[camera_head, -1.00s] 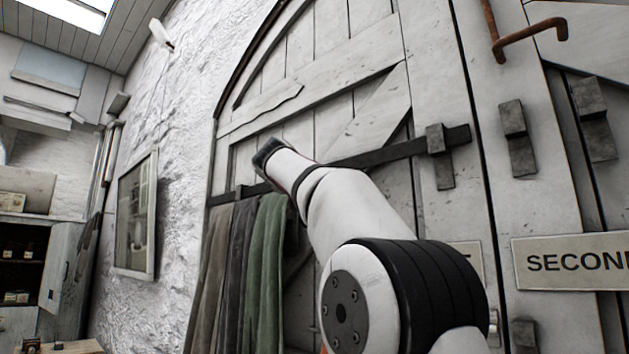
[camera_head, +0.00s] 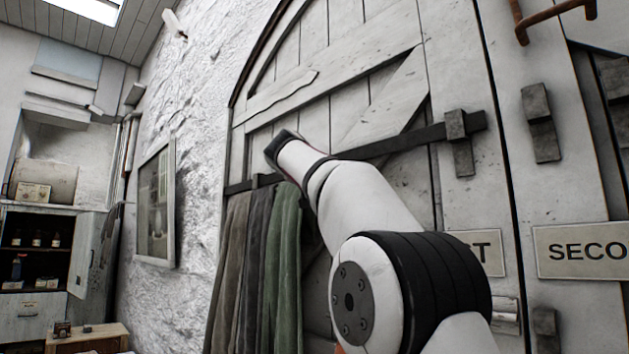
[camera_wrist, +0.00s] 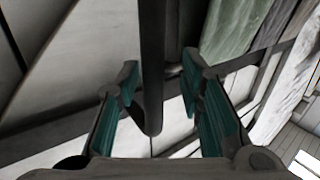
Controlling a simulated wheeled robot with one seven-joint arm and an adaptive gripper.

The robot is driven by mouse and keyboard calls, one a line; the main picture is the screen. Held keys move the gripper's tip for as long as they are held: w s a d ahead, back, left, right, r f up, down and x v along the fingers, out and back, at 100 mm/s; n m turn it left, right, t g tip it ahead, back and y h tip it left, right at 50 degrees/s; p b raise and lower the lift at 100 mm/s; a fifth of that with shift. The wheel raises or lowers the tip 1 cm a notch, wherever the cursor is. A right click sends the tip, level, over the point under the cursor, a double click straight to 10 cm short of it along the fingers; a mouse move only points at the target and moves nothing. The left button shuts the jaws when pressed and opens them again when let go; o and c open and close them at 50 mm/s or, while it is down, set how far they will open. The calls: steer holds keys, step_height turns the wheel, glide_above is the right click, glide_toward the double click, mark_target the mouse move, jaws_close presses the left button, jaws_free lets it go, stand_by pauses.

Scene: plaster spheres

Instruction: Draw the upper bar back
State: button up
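The upper bar (camera_head: 408,141) is a dark, flat bar lying across the pale plank door in the head view. Its right end passes through a dark bracket (camera_head: 459,142), and its middle is hidden behind my arm. In the wrist view a dark diagonal strip (camera_wrist: 50,133) crosses the pale planks; it looks like this bar. My gripper (camera_wrist: 158,66) is open, its two teal-padded fingers apart. A dark rod (camera_wrist: 151,60) hangs between the fingers in that picture, with clear gaps on both sides; I cannot tell how it joins the bar. The head view hides my gripper.
Green, grey and brown cloths (camera_head: 255,260) hang at the door's left, below the bar. More dark brackets (camera_head: 541,122), a rusty handle (camera_head: 548,20) and a "SECO..." sign (camera_head: 584,250) are at right. A framed picture (camera_head: 156,205) and open cabinet (camera_head: 88,250) stand left.

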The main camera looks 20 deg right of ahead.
steer(key=v, duration=1.2)
stand_by(0.3)
steer(key=s+d+f+n+g+y+p, duration=0.2)
steer(key=s+f+n+g+y+p, duration=0.3)
steer(key=s+f, duration=1.35)
steer(key=s+a+f+n+g+y+p, duration=0.1)
steer(key=s+a+f, duration=0.3)
steer(key=s+f, duration=0.7)
steer(key=s+a+f+n+g+y+p, duration=0.1)
steer(key=s+a+f+g+y, duration=0.3)
steer(key=s+f, duration=0.7)
steer(key=shift+s+y+p, duration=0.3)
steer(key=shift+s+p, duration=0.55)
steer(key=shift+s, duration=0.1)
